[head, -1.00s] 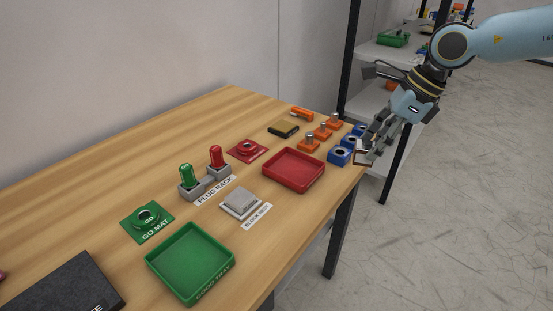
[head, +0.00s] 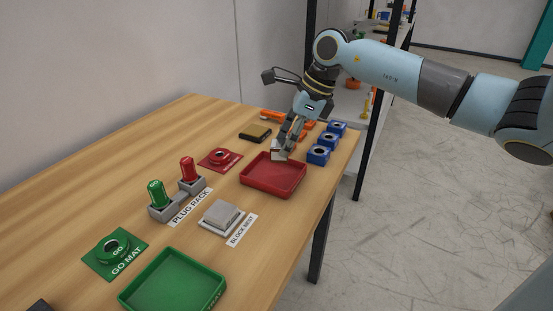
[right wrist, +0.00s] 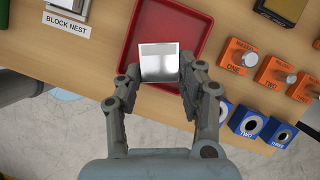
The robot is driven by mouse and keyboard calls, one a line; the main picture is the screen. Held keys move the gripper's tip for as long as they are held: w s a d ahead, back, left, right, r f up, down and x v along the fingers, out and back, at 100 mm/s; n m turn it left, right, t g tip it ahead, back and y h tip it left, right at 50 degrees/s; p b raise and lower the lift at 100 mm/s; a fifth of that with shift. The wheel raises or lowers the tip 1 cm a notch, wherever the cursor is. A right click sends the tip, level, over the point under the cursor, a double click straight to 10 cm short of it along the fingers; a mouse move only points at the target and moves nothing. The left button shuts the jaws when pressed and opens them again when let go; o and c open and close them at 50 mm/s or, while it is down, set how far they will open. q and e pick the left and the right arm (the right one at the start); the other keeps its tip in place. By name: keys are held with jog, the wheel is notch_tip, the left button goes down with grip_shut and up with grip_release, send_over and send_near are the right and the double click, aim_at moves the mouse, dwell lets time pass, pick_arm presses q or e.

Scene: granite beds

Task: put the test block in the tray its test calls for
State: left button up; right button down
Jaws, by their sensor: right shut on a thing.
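My right gripper (head: 280,152) is shut on the test block (right wrist: 160,62), a shiny metal block with a paler band along its top. In the right wrist view the block sits between the fingertips, over the red tray (right wrist: 137,35). In the head view the gripper is at the back right part of the red tray (head: 270,190), and fingers partly hide the block. I cannot tell whether the block touches the tray floor. The green tray (head: 175,285) is at the front and looks empty. My left gripper is not in view.
Left of the red tray are the block nest (head: 222,217), the plug rack (head: 177,208) with green and red plugs, a red mat (head: 220,159) and the green go mat (head: 115,252). Blue blocks (head: 318,154) and orange blocks (right wrist: 238,56) stand close at the right.

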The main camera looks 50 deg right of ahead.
aim_at(278, 141)
jog(key=shift+w+a+f, duration=0.2)
jog(key=shift+w+f, duration=0.1)
jog(key=shift+w, duration=0.3)
jog(key=shift+w+a+f, duration=0.2)
jog(key=shift+w+f, duration=0.1)
jog(key=shift+w, duration=0.3)
jog(key=shift+w+f, duration=0.15)
jog(key=shift+f, duration=0.1)
notch_tip(278, 141, down, 3)
jog(key=shift+f+p, duration=0.1)
jog(key=shift+p, duration=0.35)
jog(key=shift+f, duration=0.35)
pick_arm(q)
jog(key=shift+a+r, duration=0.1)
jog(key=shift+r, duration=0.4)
pick_arm(e)
jog(key=shift+f, duration=0.1)
jog(key=c, duration=1.1)
grip_release()
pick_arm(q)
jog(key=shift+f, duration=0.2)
